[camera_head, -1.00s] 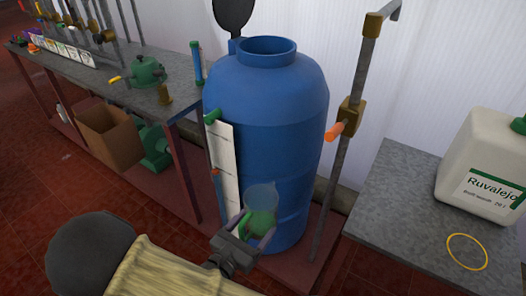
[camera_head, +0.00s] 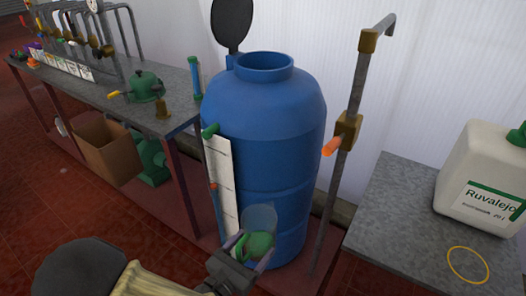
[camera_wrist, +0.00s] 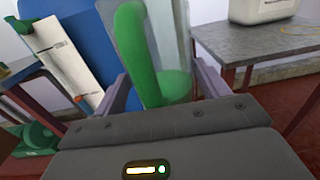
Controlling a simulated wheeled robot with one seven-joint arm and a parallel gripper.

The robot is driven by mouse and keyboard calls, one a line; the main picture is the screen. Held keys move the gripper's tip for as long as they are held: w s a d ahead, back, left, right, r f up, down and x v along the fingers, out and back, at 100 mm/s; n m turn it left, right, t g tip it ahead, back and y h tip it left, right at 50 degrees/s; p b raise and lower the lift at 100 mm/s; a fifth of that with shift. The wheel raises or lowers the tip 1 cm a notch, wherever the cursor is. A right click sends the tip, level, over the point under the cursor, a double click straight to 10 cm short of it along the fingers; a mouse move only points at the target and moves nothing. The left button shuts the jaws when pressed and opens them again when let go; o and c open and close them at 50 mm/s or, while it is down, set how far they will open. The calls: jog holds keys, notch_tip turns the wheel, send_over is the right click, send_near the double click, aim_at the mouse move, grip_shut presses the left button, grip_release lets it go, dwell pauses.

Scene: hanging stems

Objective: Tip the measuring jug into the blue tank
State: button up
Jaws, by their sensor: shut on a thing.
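The blue tank (camera_head: 264,150) stands upright in the middle of the head view, with an open round mouth (camera_head: 265,66) at its top. A dark lid (camera_head: 231,25) stands raised behind the mouth. My gripper (camera_head: 245,248) is in front of the tank's lower part, well below the mouth. It is shut on the clear measuring jug (camera_head: 262,217), which has a green handle and green inside its lower part. In the wrist view the jug (camera_wrist: 172,40) stands between the two fingers, nearly upright, with the blue tank (camera_wrist: 80,30) behind it. The jug's rim is cut off there.
A white gauge board (camera_head: 221,180) runs down the tank's left front. A grey standpipe with an orange-handled valve (camera_head: 343,138) stands close right of the tank. A white jerrycan (camera_head: 484,178) and a yellow ring (camera_head: 468,264) are on the right table. A bench (camera_head: 185,108) stands left.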

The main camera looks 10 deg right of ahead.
aim_at(257, 220)
jog(key=shift+w+d+r+p, duration=0.1)
jog(key=shift+w+r+p, duration=0.15)
jog(key=shift+w+p, duration=0.05)
jog(key=shift+n+t+y, duration=0.7)
jog(key=shift+n+y, duration=0.1)
jog(key=shift+y, duration=0.1)
jog(key=w+p, duration=0.1)
jog(key=w+d+r+p, duration=0.1)
jog(key=w, duration=0.1)
jog(key=w+p, duration=0.1)
jog(key=w, duration=0.1)
jog(key=shift+d+r+p, duration=0.3)
jog(key=w+d+f+n+t+y+p, duration=0.3)
jog(key=w+d+f+n+y+p, duration=0.4)
jog(key=d+f+y+p, duration=0.1)
jog(key=d+y+p, duration=0.1)
jog(key=y+p, duration=0.1)
jog(key=shift+d+f+t+y+p, duration=0.15)
jog(key=shift+d+t+y+p, duration=0.15)
jog(key=shift+y+p, duration=0.1)
jog(key=shift+w, duration=0.15)
